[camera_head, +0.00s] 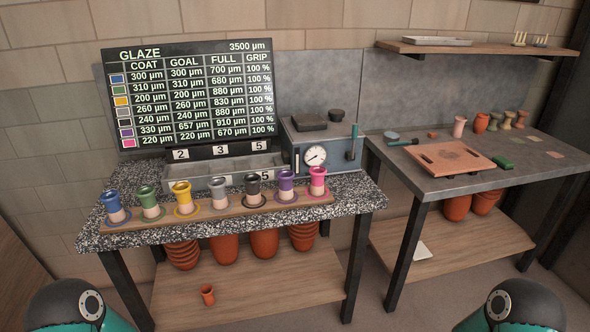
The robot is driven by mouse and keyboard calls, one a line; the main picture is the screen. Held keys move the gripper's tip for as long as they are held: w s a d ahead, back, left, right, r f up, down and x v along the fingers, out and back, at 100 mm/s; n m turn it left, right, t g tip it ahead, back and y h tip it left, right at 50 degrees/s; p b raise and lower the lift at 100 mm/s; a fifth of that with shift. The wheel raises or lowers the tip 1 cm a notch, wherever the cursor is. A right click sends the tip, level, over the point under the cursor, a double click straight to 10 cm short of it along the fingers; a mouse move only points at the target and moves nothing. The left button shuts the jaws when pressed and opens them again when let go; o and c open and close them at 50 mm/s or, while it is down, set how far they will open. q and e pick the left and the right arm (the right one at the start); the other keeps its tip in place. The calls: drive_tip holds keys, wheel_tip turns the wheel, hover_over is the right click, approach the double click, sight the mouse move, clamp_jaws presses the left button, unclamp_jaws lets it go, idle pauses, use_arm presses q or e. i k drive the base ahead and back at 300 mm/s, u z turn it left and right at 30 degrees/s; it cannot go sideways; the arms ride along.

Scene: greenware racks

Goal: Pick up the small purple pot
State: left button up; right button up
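The small purple pot (286,184) stands upright on a wooden board (228,211) on the speckled table. It has a purple upper part and a bare pale lower part, and a purple ring lies around its foot. A pink pot (317,181) is close on its right and a black pot (253,188) on its left. Only dark and teal rounded parts of my two arms show at the bottom left and bottom right corners. Neither gripper is in view, and both arms are well apart from the pots.
Grey, yellow, green and blue pots continue the row leftward. Behind it stand a divided grey tray (205,180), a glaze board (190,95) and a box with a gauge (324,147). A second table (450,186) is at right. A small terracotta pot (208,294) is on the lower shelf.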

sight(285, 176)
drive_tip(key=z, duration=0.05)
drive_tip(key=i, duration=1.1)
drive_tip(key=u, duration=0.9)
drive_tip(key=k, duration=0.6)
drive_tip(key=u, duration=0.1)
drive_tip(key=i, duration=0.45)
